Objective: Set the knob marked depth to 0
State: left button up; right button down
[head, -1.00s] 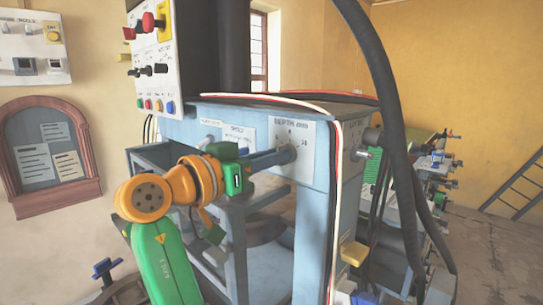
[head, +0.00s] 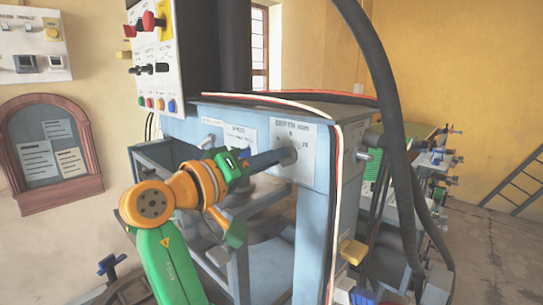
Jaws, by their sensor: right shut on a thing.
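The depth knob (head: 289,155) is a dark round knob on a white plate marked "DEPTH mm" (head: 308,133), on the front of the blue press beam. My right gripper (head: 284,156) reaches it from the left and is shut on it. The fingers cover part of the knob, so I cannot read its pointer. The small scale figures around it are too blurred to read surely. My left gripper is not in the head view.
A plate marked "SPEED" (head: 243,137) and a small lever (head: 207,141) sit left of the depth plate. A control box (head: 155,60) with coloured buttons stands above left. Thick dark hoses (head: 392,110) hang at the right. Floor is clear at far right.

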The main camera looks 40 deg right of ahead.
jog(key=shift+n, duration=0.5)
jog(key=c, duration=0.9)
grip_release()
jog(key=shift+d, duration=0.1)
jog(key=shift+o, duration=0.2)
jog(key=a, duration=0.2)
jog(key=a+b, duration=0.1)
jog(key=a, duration=0.2)
jog(key=a+b, duration=0.1)
jog(key=a, duration=0.1)
jog(key=shift+s+a, duration=0.2)
jog(key=shift+s, duration=0.1)
jog(key=shift+d, duration=0.1)
jog(key=shift+d+f, duration=0.1)
